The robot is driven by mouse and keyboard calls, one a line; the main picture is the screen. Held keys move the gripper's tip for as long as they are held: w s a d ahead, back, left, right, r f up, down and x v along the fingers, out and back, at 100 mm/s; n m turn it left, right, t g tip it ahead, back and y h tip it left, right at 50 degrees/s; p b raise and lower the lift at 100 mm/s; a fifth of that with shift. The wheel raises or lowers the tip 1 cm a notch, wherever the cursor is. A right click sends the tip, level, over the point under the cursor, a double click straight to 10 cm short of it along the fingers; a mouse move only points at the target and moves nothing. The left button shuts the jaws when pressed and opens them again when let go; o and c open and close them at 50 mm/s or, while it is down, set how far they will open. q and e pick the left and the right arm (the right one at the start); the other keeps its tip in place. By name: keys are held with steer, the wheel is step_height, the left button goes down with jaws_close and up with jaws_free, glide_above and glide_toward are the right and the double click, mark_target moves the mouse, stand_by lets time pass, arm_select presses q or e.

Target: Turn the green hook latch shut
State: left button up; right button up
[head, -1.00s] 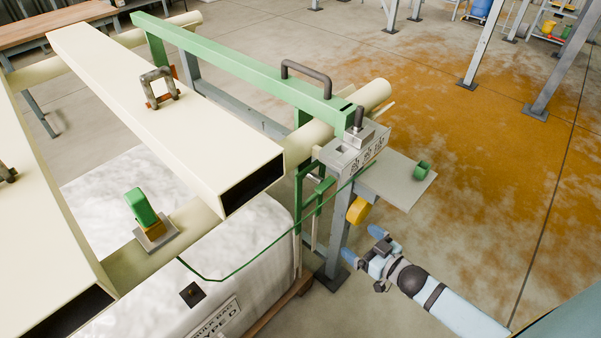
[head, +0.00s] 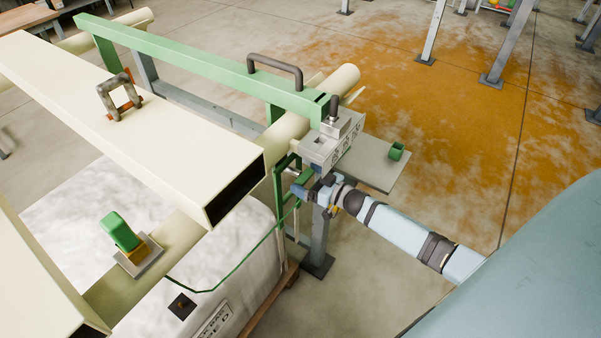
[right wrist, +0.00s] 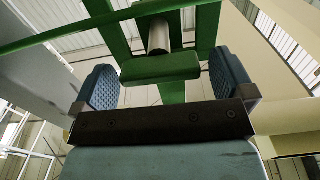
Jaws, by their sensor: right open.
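The green hook latch (head: 284,178) appears to be the green part below the right end of the cream pipe, beside the grey post; my right gripper partly hides it in the head view. In the right wrist view a short green bar (right wrist: 160,68) with a grey round pin lies ahead, in the gap between the fingers. My right gripper (head: 306,190) is open at the latch, its two blue ribbed pads (right wrist: 164,84) apart and on either side of the bar. I see no clear contact. My left gripper is not in view.
A grey bracket block (head: 330,146) with a plate (head: 375,168) stands just above my right gripper. A long green beam (head: 200,62) and cream beams (head: 150,130) run to the left.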

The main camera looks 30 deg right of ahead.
steer(key=shift+x, duration=1.3)
steer(key=c, duration=0.9)
